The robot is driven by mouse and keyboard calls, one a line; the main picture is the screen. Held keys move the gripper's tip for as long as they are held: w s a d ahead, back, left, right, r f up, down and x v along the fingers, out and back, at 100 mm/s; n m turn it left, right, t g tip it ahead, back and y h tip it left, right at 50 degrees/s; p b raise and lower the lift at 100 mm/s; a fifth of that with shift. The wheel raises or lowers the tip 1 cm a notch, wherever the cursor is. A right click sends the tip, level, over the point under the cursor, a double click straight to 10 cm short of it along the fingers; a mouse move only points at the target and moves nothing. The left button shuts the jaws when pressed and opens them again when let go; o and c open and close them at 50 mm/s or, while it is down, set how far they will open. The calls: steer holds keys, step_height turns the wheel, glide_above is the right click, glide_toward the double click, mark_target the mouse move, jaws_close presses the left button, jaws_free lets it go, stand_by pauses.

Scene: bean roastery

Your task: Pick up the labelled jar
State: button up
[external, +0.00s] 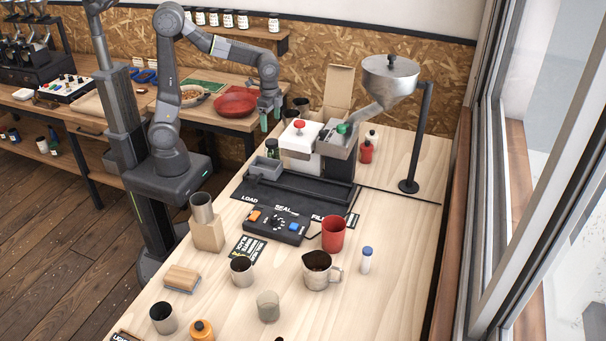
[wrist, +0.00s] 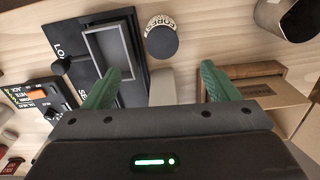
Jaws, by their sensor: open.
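The labelled jar (wrist: 161,38) shows from above in the wrist view, with a dark round lid and a pale label reading "FOREST". In the external view a small dark jar (external: 272,150), apparently the same one, stands at the table's back left edge, beside the white machine. My gripper (external: 268,121) points down above and behind it, its green fingers apart and empty. In the wrist view the gripper (wrist: 160,84) has its fingers spread wide, and the jar lies beyond the tips, roughly centred between them. The jar is not touched.
A grey tray (wrist: 106,52) on the black mat lies left of the jar. The white machine with a red knob (external: 299,137) stands close by. Bare wood surrounds the jar's far side.

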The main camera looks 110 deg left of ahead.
mark_target(272, 142)
step_height(272, 142, down, 8)
steer(key=shift+a+f, duration=0.1)
steer(key=shift+a+f+p, duration=0.1)
steer(key=shift+f+p, duration=0.4)
steer(key=shift+f, duration=2.25)
steer(key=c, duration=1.2)
